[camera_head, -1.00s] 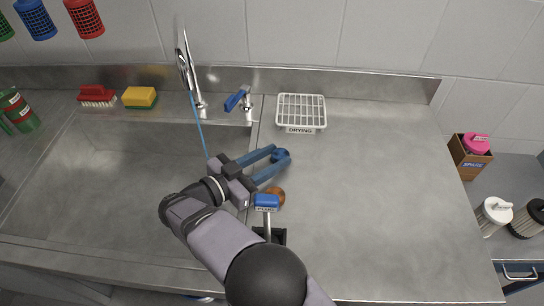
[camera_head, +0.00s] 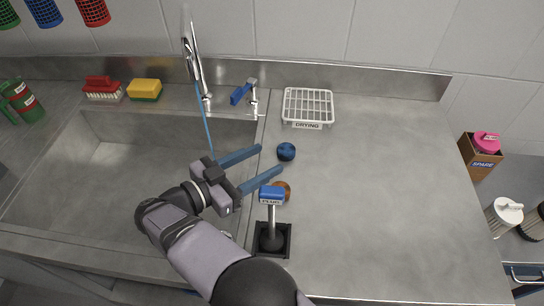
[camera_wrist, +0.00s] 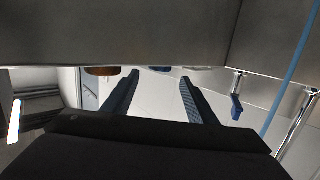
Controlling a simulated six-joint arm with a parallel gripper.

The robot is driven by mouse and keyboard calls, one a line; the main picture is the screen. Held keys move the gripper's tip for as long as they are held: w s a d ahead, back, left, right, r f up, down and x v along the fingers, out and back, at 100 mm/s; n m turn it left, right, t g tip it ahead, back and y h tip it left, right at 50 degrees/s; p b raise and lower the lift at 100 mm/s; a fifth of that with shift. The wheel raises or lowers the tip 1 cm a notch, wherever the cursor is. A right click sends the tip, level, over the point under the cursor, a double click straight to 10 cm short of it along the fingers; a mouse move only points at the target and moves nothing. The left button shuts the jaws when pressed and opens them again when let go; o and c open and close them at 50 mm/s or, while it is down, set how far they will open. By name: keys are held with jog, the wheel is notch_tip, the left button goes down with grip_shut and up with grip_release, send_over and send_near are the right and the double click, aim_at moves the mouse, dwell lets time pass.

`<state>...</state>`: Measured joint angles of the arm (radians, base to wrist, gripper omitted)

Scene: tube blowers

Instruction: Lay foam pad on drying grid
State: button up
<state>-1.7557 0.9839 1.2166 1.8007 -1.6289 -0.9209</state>
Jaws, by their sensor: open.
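The white wire drying grid (camera_head: 307,106), with a DRYING label on its front, stands empty at the back of the counter. A small dark-blue round piece (camera_head: 286,151), perhaps the foam pad, sits on the counter in front of the grid. My gripper (camera_head: 271,158) is open and empty over the sink's right edge. Its fingertips point right, just left of the blue piece and apart from it. In the wrist view the open fingers (camera_wrist: 159,76) show, with a sliver of blue between their tips.
A brown round piece (camera_head: 285,187) is partly hidden behind the blue-labelled PLUG post (camera_head: 271,195) near my lower finger. The tap (camera_head: 196,70) and blue-handled valve (camera_head: 243,94) stand behind the sink. The counter right of the grid is clear.

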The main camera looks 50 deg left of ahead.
jog(key=shift+s+r, duration=0.15)
jog(key=shift+s, duration=0.8)
jog(key=shift+o, duration=0.6)
jog(key=shift+w+r+g+p, duration=0.25)
jog(key=shift+r+g+p, duration=0.05)
jog(key=shift+r+p, duration=0.35)
jog(key=shift+w+d+r+g+p, duration=0.3)
jog(key=shift+g+p, duration=0.2)
jog(key=shift+p, duration=0.2)
jog(key=shift+w+f, duration=0.1)
jog(key=shift+f, duration=0.15)
